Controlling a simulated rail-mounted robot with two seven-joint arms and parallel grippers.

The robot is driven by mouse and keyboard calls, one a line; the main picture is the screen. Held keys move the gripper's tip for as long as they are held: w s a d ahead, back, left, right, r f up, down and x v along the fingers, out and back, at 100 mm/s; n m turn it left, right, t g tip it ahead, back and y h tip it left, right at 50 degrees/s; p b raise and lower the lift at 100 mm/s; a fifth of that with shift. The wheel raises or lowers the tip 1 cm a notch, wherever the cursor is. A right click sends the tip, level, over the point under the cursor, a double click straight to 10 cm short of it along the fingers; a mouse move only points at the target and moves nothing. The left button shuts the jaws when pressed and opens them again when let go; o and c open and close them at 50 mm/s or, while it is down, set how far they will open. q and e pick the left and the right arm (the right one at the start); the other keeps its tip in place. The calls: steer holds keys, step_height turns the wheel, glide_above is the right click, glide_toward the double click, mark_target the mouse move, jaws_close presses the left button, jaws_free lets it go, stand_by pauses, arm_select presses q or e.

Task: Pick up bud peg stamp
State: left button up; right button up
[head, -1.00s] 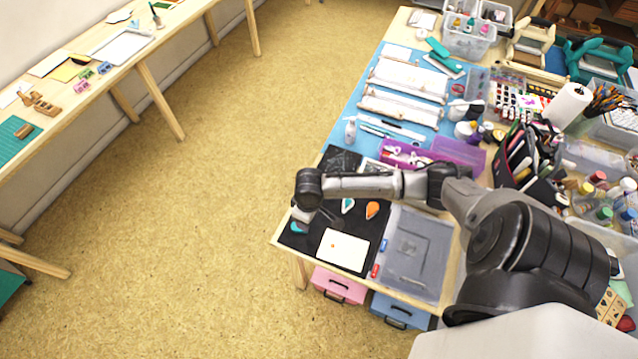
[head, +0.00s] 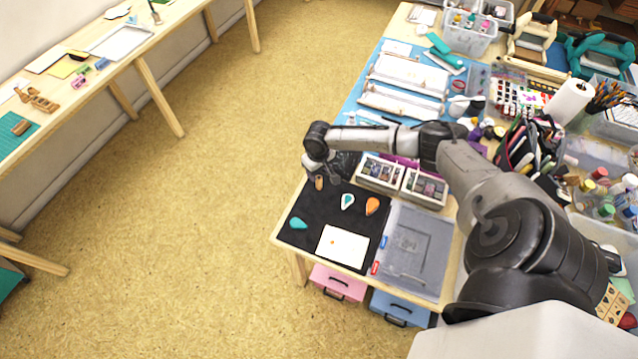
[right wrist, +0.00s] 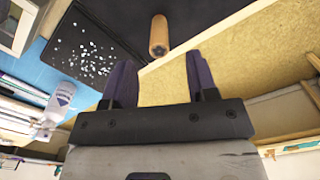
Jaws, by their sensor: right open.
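The bud peg stamp looks like a small wooden peg (head: 319,183) near the left edge of the black mat (head: 327,219) in the head view. In the right wrist view the round wooden peg (right wrist: 158,36) lies ahead of the fingers, at the mat's edge. My right gripper (right wrist: 160,75) is open, with its two dark fingers apart and nothing between them. The peg is beyond the fingertips, roughly in line with the gap. In the head view the right gripper (head: 318,163) is just above the peg, partly hidden by its own wrist. My left gripper is not in view.
On the mat are a teal drop-shaped pad (head: 298,223), a white-and-teal one (head: 347,201), an orange one (head: 372,206) and a white card (head: 343,246). Two compartment boxes (head: 424,188) stand behind. Open floor is left.

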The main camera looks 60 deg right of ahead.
mark_target(319, 177)
steer(key=shift+s+f+b, duration=0.1)
steer(key=shift+f+b, duration=0.4)
steer(key=shift+f, duration=2.35)
steer(key=c, duration=0.5)
jaws_close()
steer(key=shift+r, duration=0.1)
